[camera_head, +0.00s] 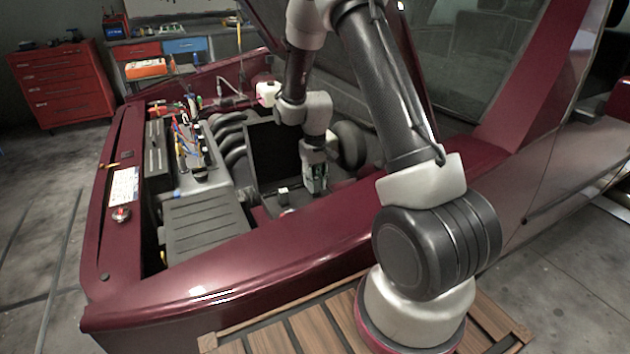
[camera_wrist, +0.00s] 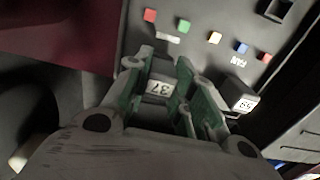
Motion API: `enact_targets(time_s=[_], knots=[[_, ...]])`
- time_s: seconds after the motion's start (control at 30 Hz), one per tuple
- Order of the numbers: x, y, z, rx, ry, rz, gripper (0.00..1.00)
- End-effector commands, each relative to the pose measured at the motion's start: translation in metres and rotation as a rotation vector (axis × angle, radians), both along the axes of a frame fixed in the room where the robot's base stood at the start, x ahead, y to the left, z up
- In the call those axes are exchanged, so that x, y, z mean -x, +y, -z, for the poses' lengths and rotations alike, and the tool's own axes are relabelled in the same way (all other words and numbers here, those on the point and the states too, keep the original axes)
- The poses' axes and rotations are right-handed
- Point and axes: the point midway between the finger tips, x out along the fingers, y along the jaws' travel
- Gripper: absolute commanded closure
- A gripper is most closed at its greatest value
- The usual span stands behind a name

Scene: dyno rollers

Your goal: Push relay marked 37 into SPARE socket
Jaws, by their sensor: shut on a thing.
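The relay marked 37 (camera_wrist: 159,87) sits between my fingers in the wrist view, its pale numbered top facing the camera. My gripper (camera_wrist: 160,80) is shut on it, with green-faced fingers on both sides. In the head view my gripper (camera_head: 314,188) points down over the fuse panel in the engine bay, and the relay is too small to make out. The dark panel (camera_wrist: 195,60) fills the upper wrist view. No SPARE label can be read; a pale label (camera_wrist: 168,38) is too blurred. My gripper and the relay hide whatever lies beneath them.
Another numbered relay (camera_wrist: 243,103) stands close right of my fingers, near a FAN label (camera_wrist: 238,61). Several coloured fuses line the panel, including a green one (camera_wrist: 174,37). A dark square opening (camera_wrist: 276,10) is at top right. The maroon fender (camera_head: 270,245) borders the bay.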

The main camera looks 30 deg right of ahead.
Motion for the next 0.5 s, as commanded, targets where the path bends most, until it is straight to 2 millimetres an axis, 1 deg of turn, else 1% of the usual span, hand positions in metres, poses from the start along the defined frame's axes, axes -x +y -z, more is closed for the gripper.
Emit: enact_targets(time_s=[0.5], knots=[[0.0002, 0.0, 0.0077, 0.0, 0.001, 0.0, 1.0]])
